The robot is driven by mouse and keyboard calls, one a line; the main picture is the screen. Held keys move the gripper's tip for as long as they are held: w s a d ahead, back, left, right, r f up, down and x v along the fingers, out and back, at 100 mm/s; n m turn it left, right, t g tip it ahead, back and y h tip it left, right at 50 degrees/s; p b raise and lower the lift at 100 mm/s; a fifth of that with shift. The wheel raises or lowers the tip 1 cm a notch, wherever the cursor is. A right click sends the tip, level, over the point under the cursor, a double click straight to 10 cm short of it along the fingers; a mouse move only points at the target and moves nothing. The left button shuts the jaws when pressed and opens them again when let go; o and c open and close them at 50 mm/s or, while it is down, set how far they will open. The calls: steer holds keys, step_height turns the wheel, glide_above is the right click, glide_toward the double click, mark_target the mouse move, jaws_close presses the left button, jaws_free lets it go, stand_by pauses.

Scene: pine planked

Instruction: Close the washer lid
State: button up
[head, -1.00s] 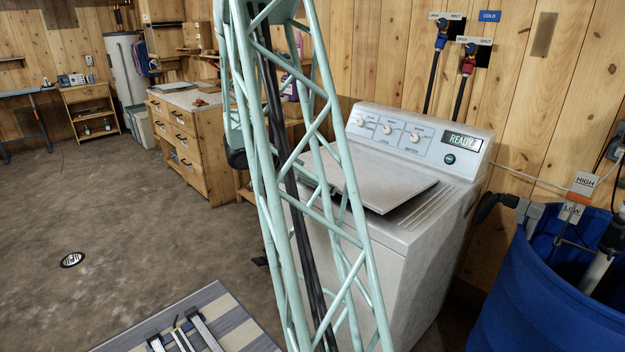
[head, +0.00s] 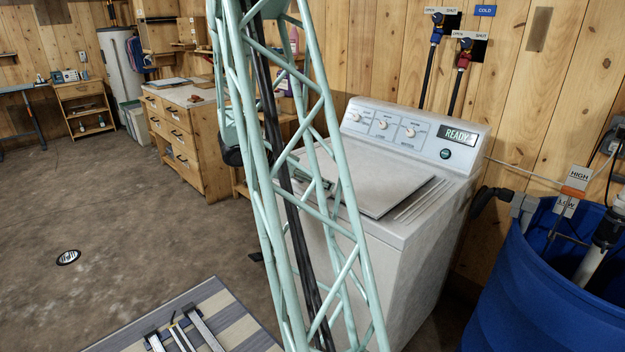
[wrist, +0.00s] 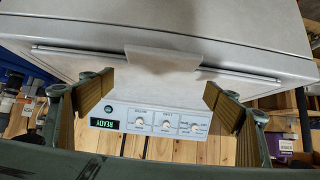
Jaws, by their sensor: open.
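The washer (head: 425,255) is a white top-loader at the right of the head view, with a console (head: 415,130) reading READY. Its grey lid (head: 385,195) lies almost level over the top, with a thin dark line along its right edge; I cannot tell whether it is fully seated. My arm hides the lid's left part. In the wrist view, the picture is upside down, and my gripper (wrist: 160,86) is open with its fingers apart. A pale tab (wrist: 163,58) on the washer's front edge shows between the fingers. I cannot tell whether they touch it.
A blue barrel (head: 550,290) with pipes stands right of the washer. A wooden drawer cabinet (head: 185,140) stands behind at the left. A striped mat (head: 235,320) with metal rails lies on the floor. The floor at left is mostly clear.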

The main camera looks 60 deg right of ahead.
steer(key=shift+a+r, duration=0.1)
steer(key=v, duration=1.1)
steer(key=shift+w+a+r, duration=0.2)
steer(key=shift+a, duration=0.1)
stand_by(0.6)
steer(key=s+a+r+n+t+y, duration=0.15)
steer(key=a+r+n, duration=0.25)
steer(key=a, duration=0.8)
steer(key=s+a+r+n+t+y, duration=0.1)
steer(key=s+a+r+n+y, duration=0.25)
steer(key=a, duration=0.95)
steer(key=s+a+r+n+t+y, duration=0.1)
steer(key=s+a+n, duration=0.2)
steer(key=a, duration=0.7)
steer(key=s+a+r+n+t+y, duration=0.2)
steer(key=s+a+n, duration=0.2)
steer(key=a, duration=0.7)
steer(key=s+a+r+n+t+y, duration=0.2)
steer(key=s+a+n, duration=0.2)
steer(key=a+n, duration=0.3)
steer(key=shift+s+a+p, duration=0.15)
steer(key=shift+a+p, duration=0.2)
steer(key=shift+a, duration=1.45)
